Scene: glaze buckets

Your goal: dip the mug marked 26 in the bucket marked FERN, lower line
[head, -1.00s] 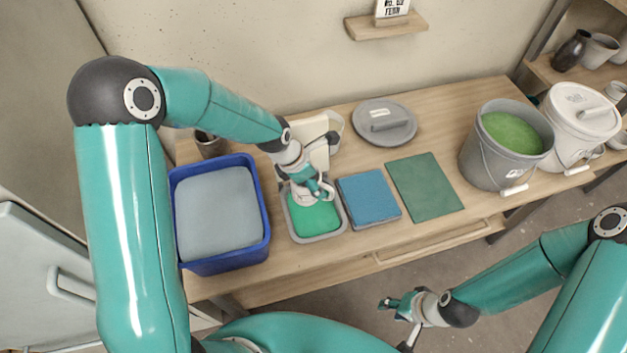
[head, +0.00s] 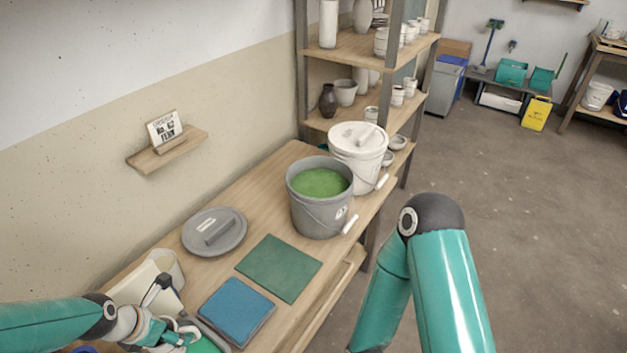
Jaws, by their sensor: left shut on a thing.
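An open grey bucket (head: 304,214) of green glaze stands on the bench; its small label is too small to read. My left gripper (head: 180,334) is low at the left, over the bench's near end beside a green pad. It is shut on a pale piece that looks like a mug, mostly hidden by the fingers; no number is readable on it. The held piece is well apart from the bucket. My right arm shows at the right, but its gripper is out of view.
A grey lid (head: 214,232), a dark green mat (head: 279,268) and a blue pad (head: 236,311) lie between my left gripper and the bucket. A white lidded bucket (head: 357,160) stands just behind the grey one. Shelves (head: 345,45) with pots rise beyond.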

